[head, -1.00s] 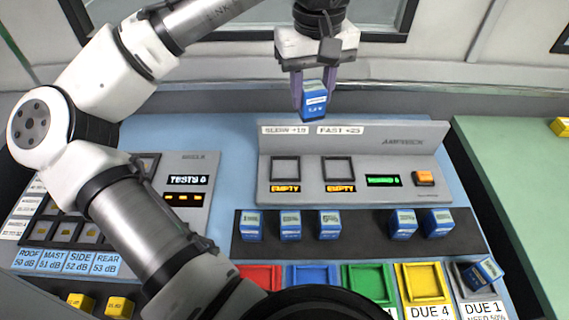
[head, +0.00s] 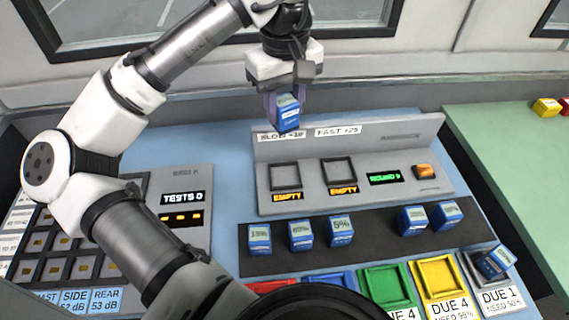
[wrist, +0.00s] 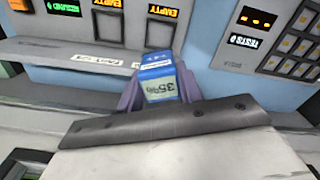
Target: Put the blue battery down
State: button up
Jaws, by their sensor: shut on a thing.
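My gripper (head: 285,108) is shut on a blue battery (head: 289,114) and holds it in the air, just above the back edge of the grey charger panel (head: 300,160), near its SLOW label. In the wrist view the same battery (wrist: 160,80) sits between the purple fingers and reads 35%, upside down. The charger has a left slot (head: 285,177) and a right slot (head: 338,172), both empty with EMPTY displays below. A green display and an orange button (head: 425,171) are to their right.
Several other blue batteries (head: 340,231) stand on the dark strip (head: 375,228) before the charger, with a gap between two groups. Coloured trays (head: 437,275) lie in front; a battery (head: 494,262) leans in the grey one. A TESTS panel (head: 182,200) is at left.

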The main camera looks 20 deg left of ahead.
aim_at(285, 119)
notch_tip(285, 119, down, 15)
jog(key=shift+f, duration=0.15)
dwell(0.4)
jog(key=shift+f, duration=0.2)
jog(key=o, duration=1.1)
jog(key=shift+r, duration=0.15)
notch_tip(285, 119, up, 12)
jog(key=shift+r, duration=0.1)
